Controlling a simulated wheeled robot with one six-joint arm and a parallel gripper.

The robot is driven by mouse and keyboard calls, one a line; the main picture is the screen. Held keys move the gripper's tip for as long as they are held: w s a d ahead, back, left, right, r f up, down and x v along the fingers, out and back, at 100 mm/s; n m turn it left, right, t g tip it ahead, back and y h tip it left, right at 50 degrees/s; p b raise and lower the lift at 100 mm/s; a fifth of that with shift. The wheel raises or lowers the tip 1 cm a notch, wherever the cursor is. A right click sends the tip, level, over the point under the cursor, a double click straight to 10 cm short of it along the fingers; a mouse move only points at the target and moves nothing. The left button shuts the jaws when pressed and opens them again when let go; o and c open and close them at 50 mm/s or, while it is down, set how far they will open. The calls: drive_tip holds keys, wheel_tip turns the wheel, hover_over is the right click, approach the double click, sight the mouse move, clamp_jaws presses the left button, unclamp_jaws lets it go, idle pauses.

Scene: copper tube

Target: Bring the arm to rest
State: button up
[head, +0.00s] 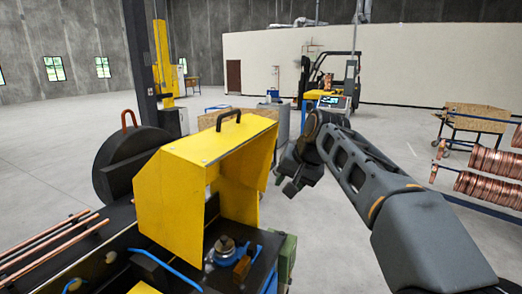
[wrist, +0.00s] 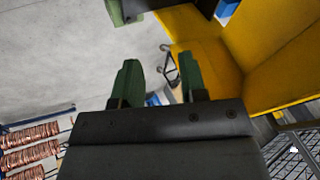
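My arm reaches in from the right in the head view, bent, with my gripper (head: 287,187) hanging in the air just right of the yellow machine guard (head: 190,190). In the wrist view, the two green fingers of my gripper (wrist: 160,80) stand apart with nothing between them. The gripper appears clear of the guard, which fills the upper right of the wrist view. No copper tube is in the gripper.
Several copper tubes (head: 50,245) lie at the machine's left. Copper coils (head: 490,178) hang on a rack at the right. A wooden crate on a cart (head: 475,117) and a forklift (head: 330,80) stand farther back. Open floor lies between.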

drive_tip(key=s+d+f+h, duration=0.1)
drive_tip(key=s+d+f, duration=0.2)
drive_tip(key=s+f, duration=0.3)
drive_tip(key=s+d+f+n+h, duration=0.1)
drive_tip(key=s+d+f, duration=0.2)
drive_tip(key=s+f, duration=0.3)
drive_tip(key=s+d+f+n+h, duration=0.1)
drive_tip(key=s+d+f+h, duration=0.1)
drive_tip(key=s+f, duration=0.4)
drive_tip(key=s+d, duration=0.1)
drive_tip(key=s, duration=0.2)
drive_tip(key=shift+d, duration=0.3)
